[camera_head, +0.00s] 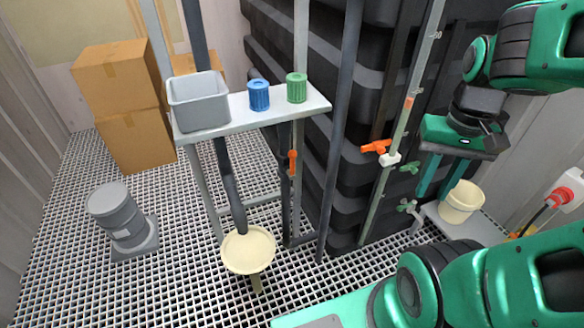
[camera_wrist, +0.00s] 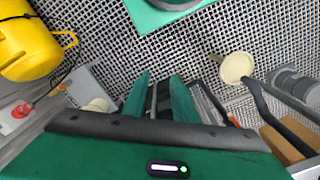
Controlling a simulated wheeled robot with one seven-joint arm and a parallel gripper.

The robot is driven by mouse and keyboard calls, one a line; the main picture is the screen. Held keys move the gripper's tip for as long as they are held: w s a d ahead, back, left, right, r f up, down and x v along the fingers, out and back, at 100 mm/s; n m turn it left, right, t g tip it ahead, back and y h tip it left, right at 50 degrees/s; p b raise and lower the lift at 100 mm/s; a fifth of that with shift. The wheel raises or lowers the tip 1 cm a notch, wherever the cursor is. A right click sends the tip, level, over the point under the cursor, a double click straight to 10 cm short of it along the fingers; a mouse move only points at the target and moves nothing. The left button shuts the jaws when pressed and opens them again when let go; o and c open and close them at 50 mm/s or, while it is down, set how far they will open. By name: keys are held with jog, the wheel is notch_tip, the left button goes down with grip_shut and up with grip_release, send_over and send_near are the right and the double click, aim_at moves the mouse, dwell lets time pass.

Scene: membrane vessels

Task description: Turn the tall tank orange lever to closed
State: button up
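An orange lever (camera_head: 376,146) sits on a white valve body (camera_head: 389,159) on the scaled sight tube of the tall black tank (camera_head: 340,100). This lever points left, roughly level, across the upright tube. A second orange lever (camera_head: 292,162) hangs upright on the stand's pipework to the left. My gripper (camera_head: 437,190) is to the right of the tank lever, pointing down, with its two green fingers apart and nothing between them. In the wrist view my gripper (camera_wrist: 160,90) also shows a gap. A small orange piece (camera_wrist: 234,121) shows there; I cannot tell which lever it is.
A white shelf (camera_head: 235,115) holds a grey bin (camera_head: 198,98), a blue cap (camera_head: 258,95) and a green cap (camera_head: 296,87). Cartons (camera_head: 118,78) stand behind. The grating floor is open at front left.

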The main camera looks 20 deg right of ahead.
jog(key=shift+s+r, duration=0.2)
jog(key=shift+s, duration=0.25)
grip_shut()
jog(key=w+a+f+n+h, duration=0.2)
jog(key=w+a+f+h, duration=0.15)
jog(key=w, duration=0.35)
jog(key=w+a+f+n+h, duration=0.2)
jog(key=w+f+h, duration=0.1)
jog(key=w+f, duration=0.3)
jog(key=w+a+f+n+h, duration=0.2)
jog(key=w+a+f+h, duration=0.15)
jog(key=w, duration=0.45)
jog(key=w+a+f+n+t+h, duration=0.1)
jog(key=w+a+f+n+t, duration=0.15)
jog(key=a+t, duration=0.4)
jog(key=w+a+f+n+t, duration=0.1)
jog(key=a+f+n+t, duration=0.25)
jog(key=a, duration=0.55)
jog(key=w+a+f+n+t+h, duration=0.15)
jog(key=a+n+t, duration=0.25)
jog(key=a, duration=0.4)
send_near(292, 166)
jog(key=w+a+x, duration=0.1)
jog(key=x, duration=0.5)
jog(key=shift+r, duration=0.4)
